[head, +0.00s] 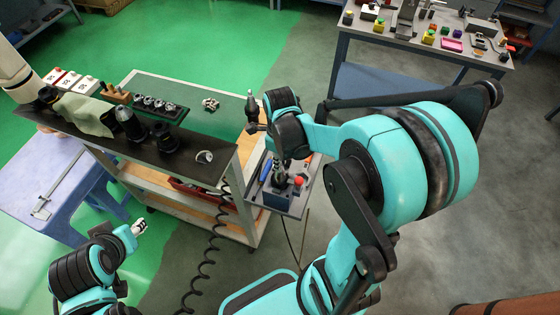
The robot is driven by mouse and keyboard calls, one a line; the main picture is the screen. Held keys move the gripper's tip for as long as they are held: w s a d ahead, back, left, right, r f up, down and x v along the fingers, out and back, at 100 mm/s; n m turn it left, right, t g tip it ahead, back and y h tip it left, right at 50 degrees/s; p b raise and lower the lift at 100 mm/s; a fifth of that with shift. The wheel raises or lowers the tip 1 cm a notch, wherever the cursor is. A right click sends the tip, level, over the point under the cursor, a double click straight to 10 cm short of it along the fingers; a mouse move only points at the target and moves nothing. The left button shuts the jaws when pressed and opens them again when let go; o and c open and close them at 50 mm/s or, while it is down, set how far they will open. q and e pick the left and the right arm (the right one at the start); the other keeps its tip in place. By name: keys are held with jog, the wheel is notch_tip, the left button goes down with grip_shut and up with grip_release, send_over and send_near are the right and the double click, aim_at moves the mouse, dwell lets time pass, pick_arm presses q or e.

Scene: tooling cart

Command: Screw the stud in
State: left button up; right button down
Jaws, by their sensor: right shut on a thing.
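Directly below, a metallic upright piece (279,180) stands in a dark fixture on that shelf. I cannot tell whether the stud touches it. My left gripper (139,227) is low at the left, in front of the cart and away from the shelf. Its fingers are too small to read.
The cart (200,88) carries dark tool holders (130,125), a rack of small parts (160,104) and a ring (204,157). A blue-handled tool (265,170) and a red knob (298,181) are near the fixture. A coiled hose (207,262) hangs in front. A workbench (425,45) stands behind.

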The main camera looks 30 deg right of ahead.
jog(key=shift+m, duration=0.9)
jog(key=c, duration=1.5)
grip_release()
jog(key=shift+o, duration=0.2)
jog(key=n, duration=0.4)
jog(key=shift+n+b, duration=0.3)
jog(key=shift+b, duration=0.05)
jog(key=n, duration=0.9)
jog(key=shift+b, duration=0.4)
jog(key=n, duration=0.4)
jog(key=shift+n, duration=0.3)
